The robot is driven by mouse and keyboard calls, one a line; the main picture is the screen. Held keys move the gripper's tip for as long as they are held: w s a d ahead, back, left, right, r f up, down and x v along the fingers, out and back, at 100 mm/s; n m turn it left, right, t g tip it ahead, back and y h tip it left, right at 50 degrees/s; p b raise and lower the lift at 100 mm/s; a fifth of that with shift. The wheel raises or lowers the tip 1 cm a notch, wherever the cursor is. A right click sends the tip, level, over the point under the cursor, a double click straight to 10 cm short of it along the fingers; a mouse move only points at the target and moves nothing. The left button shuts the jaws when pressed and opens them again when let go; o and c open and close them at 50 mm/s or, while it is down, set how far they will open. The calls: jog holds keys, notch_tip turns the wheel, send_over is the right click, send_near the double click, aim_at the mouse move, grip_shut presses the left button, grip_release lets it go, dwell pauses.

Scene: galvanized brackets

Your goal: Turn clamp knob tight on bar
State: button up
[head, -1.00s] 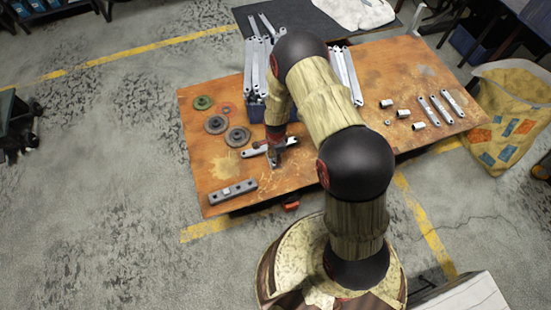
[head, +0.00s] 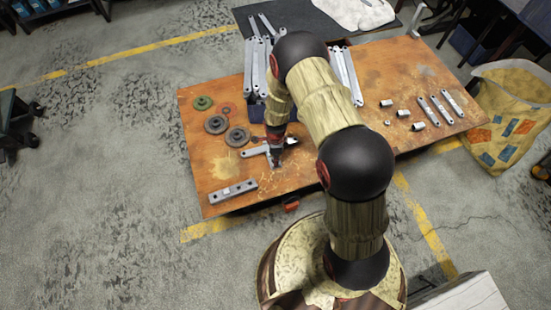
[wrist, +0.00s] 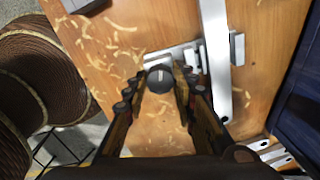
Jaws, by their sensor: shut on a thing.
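A dark round clamp knob (wrist: 160,78) with a pale line on its face sits between the fingertips of my gripper (wrist: 163,84) in the wrist view. My gripper is shut on the knob. The silver clamp (wrist: 186,56) lies just beyond it, partly hidden by the fingers. A long flat grey bar (wrist: 215,55) runs beside the clamp on the right. In the head view the bar (head: 254,151) lies on the wooden table (head: 212,170), and my gripper (head: 277,156) points down over its right part. The contact between clamp and bar is too small to judge.
A grey block with holes (head: 233,192) lies near the front left. Gear-like discs (head: 237,137) lie farther left. Small cylinders and short brackets (head: 429,111) lie to the right.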

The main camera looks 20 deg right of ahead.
jog(key=m, duration=0.5)
jog(key=o, duration=1.1)
jog(key=shift+c, duration=0.2)
jog(key=n, duration=0.8)
jog(key=shift+n, duration=0.4)
jog(key=n, duration=0.9)
jog(key=c, duration=0.3)
